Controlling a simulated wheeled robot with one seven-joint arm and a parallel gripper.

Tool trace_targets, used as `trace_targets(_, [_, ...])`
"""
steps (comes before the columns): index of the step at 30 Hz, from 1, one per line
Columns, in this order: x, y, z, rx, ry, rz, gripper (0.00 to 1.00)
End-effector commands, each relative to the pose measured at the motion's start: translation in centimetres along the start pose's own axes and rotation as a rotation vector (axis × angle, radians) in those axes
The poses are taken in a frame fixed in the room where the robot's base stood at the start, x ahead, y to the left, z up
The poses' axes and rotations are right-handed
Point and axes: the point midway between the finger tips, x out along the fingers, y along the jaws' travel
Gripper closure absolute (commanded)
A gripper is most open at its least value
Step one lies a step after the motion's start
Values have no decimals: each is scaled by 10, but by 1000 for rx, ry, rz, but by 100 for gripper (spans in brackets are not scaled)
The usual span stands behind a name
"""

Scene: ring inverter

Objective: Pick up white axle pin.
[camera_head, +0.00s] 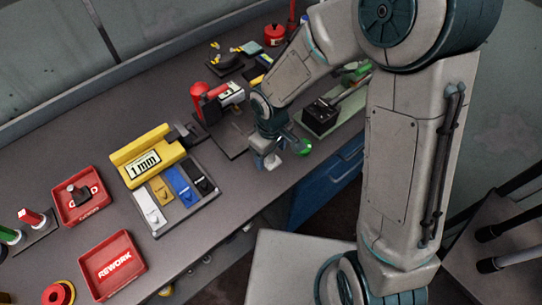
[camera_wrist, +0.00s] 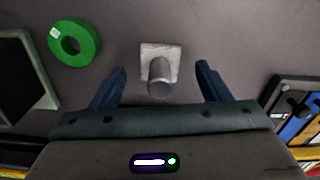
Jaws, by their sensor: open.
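The white axle pin, a pale grey-white square plate with a round stub (camera_wrist: 158,74), stands on the bench in the wrist view. My gripper (camera_wrist: 162,70) is open, with one dark blue finger on each side of the pin in the picture. Clear gaps show between the pin and both fingers, and no contact is visible. In the head view my gripper (camera_head: 268,158) hangs low over the bench near its front edge. A small pale shape (camera_head: 273,162) shows beside the fingers there, apparently the pin, partly hidden.
A green ring (camera_wrist: 74,43) lies left of the pin. A black block (camera_head: 321,116) on a green mat stands beyond it. A slotted tray (camera_head: 187,230) with coloured pieces, a yellow 1 mm gauge (camera_head: 141,143) and red bins (camera_head: 113,287) stand left in the head view.

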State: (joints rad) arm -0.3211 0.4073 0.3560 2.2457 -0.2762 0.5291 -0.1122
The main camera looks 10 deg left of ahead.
Motion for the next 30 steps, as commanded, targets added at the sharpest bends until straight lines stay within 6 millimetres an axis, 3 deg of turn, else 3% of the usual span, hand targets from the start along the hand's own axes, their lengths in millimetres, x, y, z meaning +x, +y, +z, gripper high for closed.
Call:
trace_targets(4, [14, 0, 0, -1, -1, -1, 30])
trace_targets(12, [17, 0, 0, 0, 1, 0, 30])
trace_targets(14, [16, 0, 0, 0, 1, 0, 44])
trace_targets(19, [16, 0, 0, 0, 1, 0, 91])
trace_targets(30, [15, 0, -1, 0, 2, 1, 92])
